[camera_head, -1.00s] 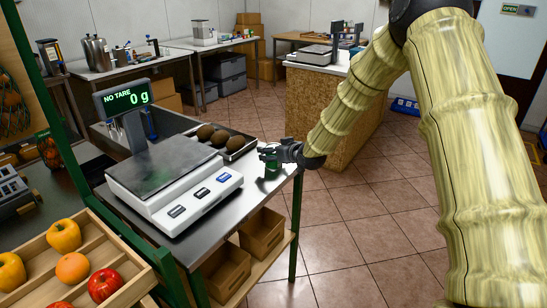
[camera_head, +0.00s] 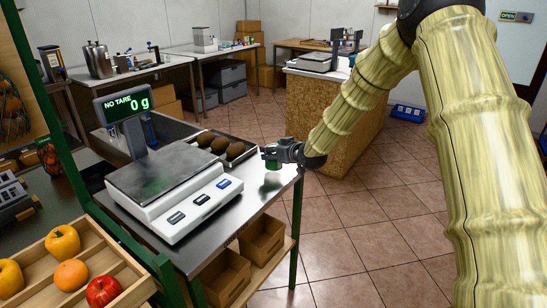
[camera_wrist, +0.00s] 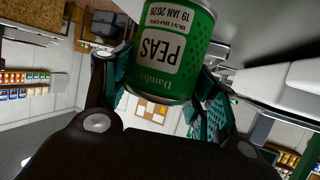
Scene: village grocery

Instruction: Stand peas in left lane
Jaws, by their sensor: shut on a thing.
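A green can of peas (camera_wrist: 168,50) with a white label reading PEAS fills the upper middle of the wrist view, its lettering upside down. In the head view the can (camera_head: 272,167) is small and partly covered by my gripper (camera_head: 271,157). My gripper is shut on the can, with teal finger pads on both sides of it in the wrist view (camera_wrist: 165,85). The can appears slightly above the right end of the metal table (camera_head: 247,188), with a faint green reflection below it. I cannot make out a left lane in either view.
A scale (camera_head: 172,187) reading 0 g stands left of the can. A dark tray (camera_head: 240,153) with several brown round items lies behind it. A slatted wooden tray (camera_head: 117,262) holds fruit and peppers at lower left. Tiled floor right of the table is clear.

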